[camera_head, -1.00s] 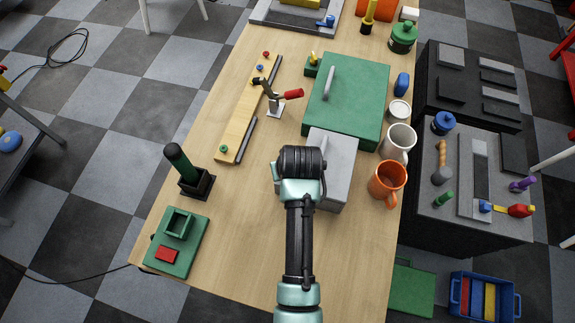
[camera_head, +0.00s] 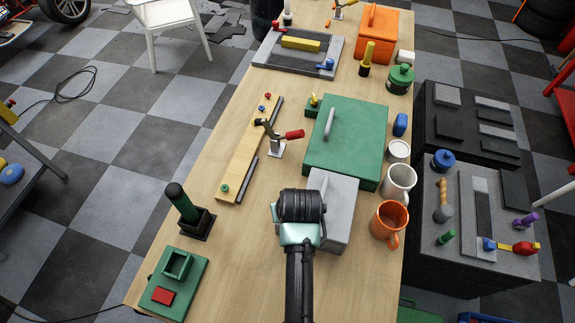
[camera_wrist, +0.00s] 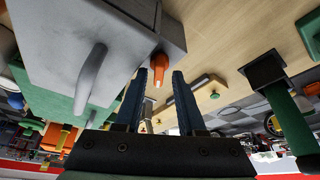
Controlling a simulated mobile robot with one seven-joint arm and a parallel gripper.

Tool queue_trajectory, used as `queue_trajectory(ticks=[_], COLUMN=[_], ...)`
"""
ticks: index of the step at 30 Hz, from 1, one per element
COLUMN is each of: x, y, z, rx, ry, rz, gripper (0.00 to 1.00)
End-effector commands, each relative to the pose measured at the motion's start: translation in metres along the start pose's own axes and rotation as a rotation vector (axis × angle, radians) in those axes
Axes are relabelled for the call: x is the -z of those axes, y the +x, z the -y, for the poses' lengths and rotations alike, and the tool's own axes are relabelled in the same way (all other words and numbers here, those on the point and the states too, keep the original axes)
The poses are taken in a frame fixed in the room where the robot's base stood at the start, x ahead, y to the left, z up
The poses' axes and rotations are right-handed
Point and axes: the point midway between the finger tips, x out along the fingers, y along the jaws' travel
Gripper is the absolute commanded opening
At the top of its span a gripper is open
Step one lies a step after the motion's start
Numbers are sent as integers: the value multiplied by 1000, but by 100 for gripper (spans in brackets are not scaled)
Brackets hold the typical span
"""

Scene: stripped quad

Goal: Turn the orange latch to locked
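The orange latch (camera_wrist: 159,66) shows in the wrist view as a small knob with a tapered lever on the side of a grey box (camera_wrist: 95,35) with a grey handle. My gripper (camera_wrist: 159,76) is open, with two dark blue fingers spread. The latch shows between and just beyond the fingertips, and nothing is held. Whether a finger touches it cannot be told. In the head view the grey box (camera_head: 345,200) stands on the table beside my wrist. My arm hides part of it. The latch and my fingers do not show there.
On the wooden table (camera_head: 225,265), a large green box (camera_head: 360,135) stands behind the grey box. White (camera_head: 399,183) and orange (camera_head: 385,225) mugs stand to its right. A red-handled clamp (camera_head: 280,137), a long wooden board (camera_head: 245,155) and a green-handled block (camera_head: 190,215) are to the left.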

Motion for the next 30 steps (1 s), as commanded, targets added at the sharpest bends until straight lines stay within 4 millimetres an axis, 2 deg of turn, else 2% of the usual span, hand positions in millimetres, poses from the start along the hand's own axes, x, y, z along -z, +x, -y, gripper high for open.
queue_trajectory(ticks=[5,11,23,30], x=[-1,-1,0,1], y=[1,3,6,7], z=[-4,-6,-8,-9], rx=[4,54,233,366], ry=[-18,-142,-572,-896], rz=[1,-1,0,2], gripper=[45,45,45,45])
